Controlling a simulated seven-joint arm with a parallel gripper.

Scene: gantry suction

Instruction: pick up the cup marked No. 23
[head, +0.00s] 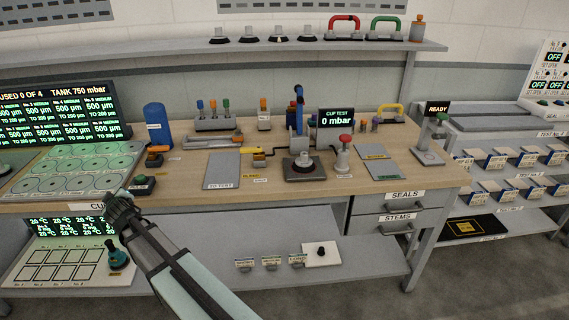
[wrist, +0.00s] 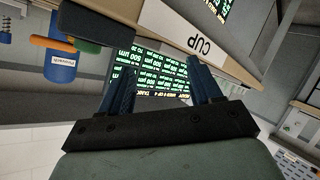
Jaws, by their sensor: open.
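I cannot read the number 23 on any cup in these views. Several dark suction cups (head: 250,34) with pale stems stand on the upper shelf. Another dark cup-like piece (head: 303,162) sits on the plate in the middle of the bench. A pale panel with round marked places (head: 65,170) lies at the bench's left. My gripper (head: 118,205) is at the bench's front edge, close to the "CU..." label and right of that panel. In the wrist view my gripper (wrist: 160,88) has its two blue fingers apart, with nothing between them.
A screen (head: 60,115) stands behind the round-place panel. A blue cylinder (head: 157,127), a small dark box with a green button (head: 143,184) and a grey tray (head: 222,170) stand right of it. A teal knob-like piece (head: 117,255) is on the lower shelf. The bench edge label (wrist: 195,35) is close in the wrist view.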

